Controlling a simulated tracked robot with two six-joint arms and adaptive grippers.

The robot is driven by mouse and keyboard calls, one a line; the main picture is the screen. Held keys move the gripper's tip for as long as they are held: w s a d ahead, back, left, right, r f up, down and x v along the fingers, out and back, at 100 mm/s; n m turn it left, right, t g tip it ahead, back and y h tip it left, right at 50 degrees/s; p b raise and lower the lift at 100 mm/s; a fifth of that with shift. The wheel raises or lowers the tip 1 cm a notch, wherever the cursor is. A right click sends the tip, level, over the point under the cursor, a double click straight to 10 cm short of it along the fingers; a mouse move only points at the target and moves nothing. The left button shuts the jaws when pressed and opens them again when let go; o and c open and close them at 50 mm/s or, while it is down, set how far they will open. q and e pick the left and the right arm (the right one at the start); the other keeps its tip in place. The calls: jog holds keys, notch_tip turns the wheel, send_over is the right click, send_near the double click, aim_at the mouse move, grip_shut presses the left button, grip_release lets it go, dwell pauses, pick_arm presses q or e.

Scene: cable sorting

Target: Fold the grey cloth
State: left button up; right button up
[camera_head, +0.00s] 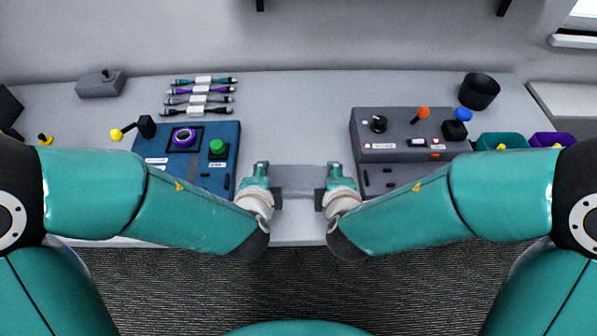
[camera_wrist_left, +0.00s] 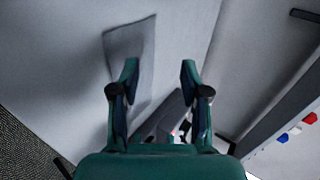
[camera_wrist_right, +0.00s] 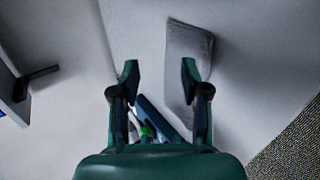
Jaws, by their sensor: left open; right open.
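The grey cloth (camera_head: 300,181) lies flat on the table near its front edge, between my two grippers. It also shows as a grey patch in the left wrist view (camera_wrist_left: 134,48) and the right wrist view (camera_wrist_right: 188,52). My left gripper (camera_head: 270,183) is open at the cloth's left end. My right gripper (camera_head: 328,183) is open at its right end. Nothing shows between the fingers of either gripper. The grippers partly hide the cloth's ends in the head view, and I cannot tell whether they touch it.
A blue panel (camera_head: 230,160) with a green button stands left of the cloth, and a grey control box (camera_head: 365,146) stands right. Several cables (camera_head: 203,96) lie at the back left. A black cup (camera_head: 480,92) stands back right. The table behind the cloth is clear.

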pick_arm(q)
jog(key=s+r, duration=0.3)
jog(key=r, duration=0.1)
jog(key=shift+s+r, duration=0.35)
jog(key=shift+s, duration=0.05)
pick_arm(e)
jog(key=s+r, duration=0.3)
jog(key=r, duration=0.1)
jog(key=shift+s+r, duration=0.35)
jog(key=shift+s, duration=0.05)
